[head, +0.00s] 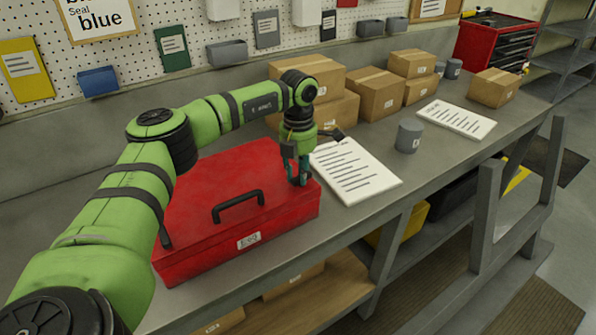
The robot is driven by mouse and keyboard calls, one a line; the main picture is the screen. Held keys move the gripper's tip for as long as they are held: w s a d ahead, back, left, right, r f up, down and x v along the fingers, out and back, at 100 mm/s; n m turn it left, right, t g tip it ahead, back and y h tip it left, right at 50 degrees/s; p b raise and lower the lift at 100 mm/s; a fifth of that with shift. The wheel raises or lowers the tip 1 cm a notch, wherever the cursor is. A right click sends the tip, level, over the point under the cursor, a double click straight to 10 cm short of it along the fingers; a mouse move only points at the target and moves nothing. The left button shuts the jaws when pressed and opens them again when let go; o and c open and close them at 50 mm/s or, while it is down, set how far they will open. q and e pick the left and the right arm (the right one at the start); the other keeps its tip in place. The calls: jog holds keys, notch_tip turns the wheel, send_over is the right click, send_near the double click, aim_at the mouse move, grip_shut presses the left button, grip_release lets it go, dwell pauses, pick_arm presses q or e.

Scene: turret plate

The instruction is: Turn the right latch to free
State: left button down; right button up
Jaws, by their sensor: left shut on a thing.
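A red case (240,208) with a shut lid and a black handle (238,205) lies on the grey bench. A small label (248,240) is on its front face. My left gripper (297,178) points down at the right end of the lid and is shut on what appears to be the right latch. The fingers hide the latch, so I cannot tell which way it is turned. My right gripper is not in view.
A printed sheet (354,170) lies right of the case, close to my gripper. Behind are several cardboard boxes (376,93), with a grey cup (408,138) and another sheet (456,119) farther right. A pegboard wall (140,52) runs along the back.

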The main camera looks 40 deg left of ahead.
pick_arm(q)
jog(key=n, duration=0.4)
jog(key=shift+s, duration=0.1)
jog(key=n, duration=0.4)
jog(key=shift+d+n, duration=0.2)
jog(key=shift+n, duration=0.1)
jog(key=n, duration=0.4)
jog(key=shift+d+n, duration=0.15)
jog(key=shift+n, duration=0.15)
jog(key=shift+d+r+n, duration=0.1)
jog(key=shift+n, duration=1.8)
jog(key=c, duration=1)
grip_release()
